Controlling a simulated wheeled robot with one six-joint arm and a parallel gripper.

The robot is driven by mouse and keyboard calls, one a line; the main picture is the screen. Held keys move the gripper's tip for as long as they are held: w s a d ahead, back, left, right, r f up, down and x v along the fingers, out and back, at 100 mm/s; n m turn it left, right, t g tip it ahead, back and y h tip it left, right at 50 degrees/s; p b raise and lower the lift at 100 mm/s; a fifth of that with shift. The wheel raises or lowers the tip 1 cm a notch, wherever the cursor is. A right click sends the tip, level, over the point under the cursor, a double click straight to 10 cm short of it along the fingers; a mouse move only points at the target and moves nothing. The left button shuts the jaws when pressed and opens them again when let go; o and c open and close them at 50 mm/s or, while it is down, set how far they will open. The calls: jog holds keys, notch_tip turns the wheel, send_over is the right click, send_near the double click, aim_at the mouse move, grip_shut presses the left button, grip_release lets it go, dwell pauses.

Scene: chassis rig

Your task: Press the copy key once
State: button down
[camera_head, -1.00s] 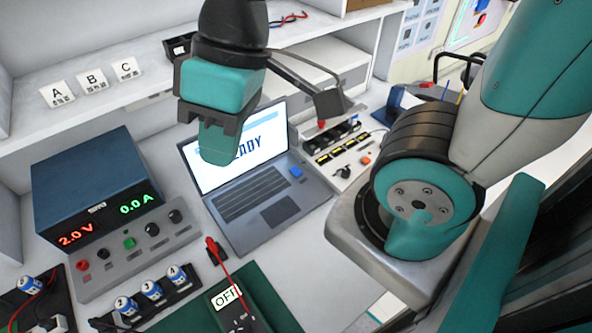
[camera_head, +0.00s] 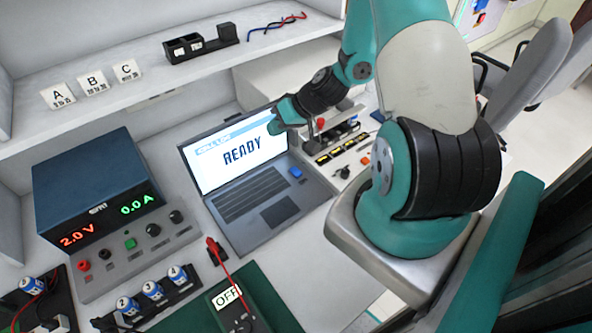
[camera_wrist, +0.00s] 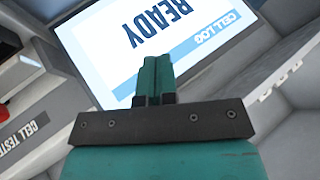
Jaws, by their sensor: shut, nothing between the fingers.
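The laptop (camera_head: 250,196) stands open on the bench, its screen (camera_head: 238,153) reading CELL LOG and READY. A raised blue key (camera_head: 296,172) sits on its deck, right of the keyboard; I cannot read a label on it. No other key stands out as the copy key. My gripper (camera_head: 276,127) is by the right edge of the screen, above and behind the blue key and apart from it. In the wrist view its teal fingers (camera_wrist: 154,76) are shut and empty, with the screen (camera_wrist: 180,40) beyond them, appearing turned over. The blue key is out of the wrist view.
A power supply (camera_head: 100,190) stands left of the laptop. A multimeter marked OFF (camera_head: 238,312) with a red lead lies in front. A panel with an orange button (camera_head: 365,160) is at the right, under my arm. A shelf (camera_head: 150,95) runs behind.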

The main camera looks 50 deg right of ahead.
aim_at(297, 170)
jog(key=s+d+f+m+t+h, duration=0.1)
jog(key=s+d+f+m, duration=0.1)
jog(key=d+f, duration=0.3)
jog(key=shift+s+d+f+h, duration=0.15)
jog(key=shift+s+f+h, duration=0.15)
jog(key=shift+f, duration=0.25)
notch_tip(297, 170, down, 9)
jog(key=b, duration=0.6)
jog(key=shift+r, duration=0.1)
dwell(1.5)
jog(key=shift+f+b, duration=0.4)
jog(key=shift+b, duration=0.2)
jog(key=shift+f+b, duration=0.4)
jog(key=shift+f, duration=0.05)
jog(key=shift+r, duration=0.1)
dwell(0.6)
jog(key=shift+r+p, duration=0.6)
jog(key=shift+r, duration=0.2)
